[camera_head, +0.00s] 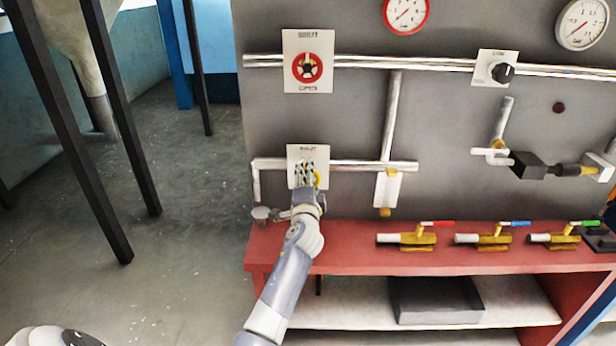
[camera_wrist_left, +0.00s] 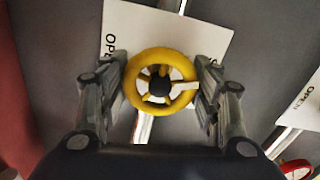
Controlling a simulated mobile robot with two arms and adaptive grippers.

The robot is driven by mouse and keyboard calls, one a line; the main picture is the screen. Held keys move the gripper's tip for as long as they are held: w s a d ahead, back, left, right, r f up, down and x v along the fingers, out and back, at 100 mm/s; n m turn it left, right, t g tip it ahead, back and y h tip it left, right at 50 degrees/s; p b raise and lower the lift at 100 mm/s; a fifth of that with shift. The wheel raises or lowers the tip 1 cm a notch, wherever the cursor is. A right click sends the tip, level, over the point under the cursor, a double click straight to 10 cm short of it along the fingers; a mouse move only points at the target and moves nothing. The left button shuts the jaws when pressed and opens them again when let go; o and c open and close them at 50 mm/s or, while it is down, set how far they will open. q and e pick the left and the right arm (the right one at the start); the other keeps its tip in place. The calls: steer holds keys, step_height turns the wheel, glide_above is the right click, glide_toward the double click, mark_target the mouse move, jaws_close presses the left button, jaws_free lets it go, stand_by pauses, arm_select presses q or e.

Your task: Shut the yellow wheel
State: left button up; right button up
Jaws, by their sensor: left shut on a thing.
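The yellow wheel (camera_wrist_left: 161,55) is a ring with spokes and a dark hub, in front of a white label plate (camera_wrist_left: 190,28) with partly hidden lettering. In the left wrist view my left gripper (camera_wrist_left: 162,88) has one finger on each side of the wheel, closed on its rim. In the head view the left gripper (camera_head: 306,177) reaches the lower plate on the grey panel and hides most of the wheel; a bit of yellow rim (camera_head: 317,179) shows at its right. My right gripper is not in view.
A red wheel (camera_head: 307,68) sits above on the panel. Pipes (camera_head: 350,165) run beside the yellow wheel. Below, a red bench (camera_head: 350,258) carries several yellow valves with coloured handles. A black knob (camera_head: 503,72) and gauges are to the right. Open floor lies left.

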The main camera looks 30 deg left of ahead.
arm_select(q)
steer(key=shift+a+r+m+p, duration=0.15)
steer(key=shift+m+p, duration=0.2)
steer(key=shift+m, duration=0.65)
steer(key=shift+a+r+m+p, duration=0.15)
steer(key=shift+m+p, duration=0.15)
steer(key=shift+m, duration=0.7)
steer(key=shift+d+r, duration=0.1)
steer(key=o, duration=1)
steer(key=shift+o, duration=0.4)
steer(key=shift+w+f, duration=0.1)
steer(key=shift+f, duration=0.2)
steer(key=shift+s+d+f, duration=0.1)
steer(key=shift+s+d, duration=0.15)
steer(key=v, duration=1.1)
steer(key=shift+s, duration=0.2)
